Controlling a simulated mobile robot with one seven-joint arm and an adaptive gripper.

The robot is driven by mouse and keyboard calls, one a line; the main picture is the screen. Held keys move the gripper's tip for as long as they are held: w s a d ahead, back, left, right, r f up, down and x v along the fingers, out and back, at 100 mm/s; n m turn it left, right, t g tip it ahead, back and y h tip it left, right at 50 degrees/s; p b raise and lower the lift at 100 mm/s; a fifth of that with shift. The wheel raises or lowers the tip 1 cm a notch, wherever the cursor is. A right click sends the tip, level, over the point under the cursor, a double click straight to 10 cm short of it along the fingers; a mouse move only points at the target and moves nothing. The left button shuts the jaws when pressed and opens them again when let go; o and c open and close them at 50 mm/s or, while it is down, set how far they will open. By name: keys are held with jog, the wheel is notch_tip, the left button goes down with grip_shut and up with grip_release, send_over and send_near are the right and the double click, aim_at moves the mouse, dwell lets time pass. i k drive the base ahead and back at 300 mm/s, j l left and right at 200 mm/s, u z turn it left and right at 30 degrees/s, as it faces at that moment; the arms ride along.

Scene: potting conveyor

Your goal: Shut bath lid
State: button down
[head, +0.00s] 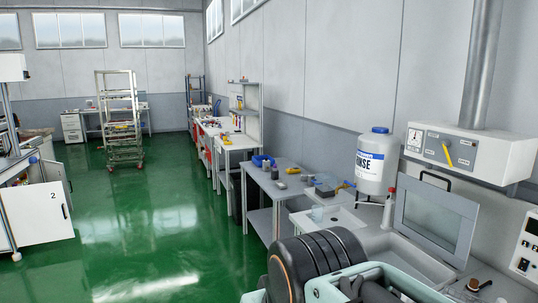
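The bath lid (435,216) is a grey framed panel with a pale window. It stands raised and leaning back at the rear of the bath, on the right. A black handle-like loop (436,179) shows at its upper edge. The bath (407,254) is a grey basin in the bench below the lid, and its opening is uncovered. My dark ribbed arm and mint-coloured parts fill the bottom of the view and hide the near side of the bath. I cannot make out my gripper's fingertips.
A white RINSE container (376,160) stands behind the bench, left of the lid. A white control box (468,151) with a yellow lever hangs above the lid. Green floor (150,235) is clear to the left.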

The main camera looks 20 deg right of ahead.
aim_at(469, 210)
jog(key=i+z, duration=0.25)
jog(key=i, duration=0.3)
jog(key=i+j+z, duration=0.25)
jog(key=i, duration=0.25)
jog(key=i+l+z, duration=0.1)
jog(key=z, duration=0.25)
jog(key=i+z, duration=0.5)
jog(key=z, duration=0.2)
jog(key=j, duration=0.05)
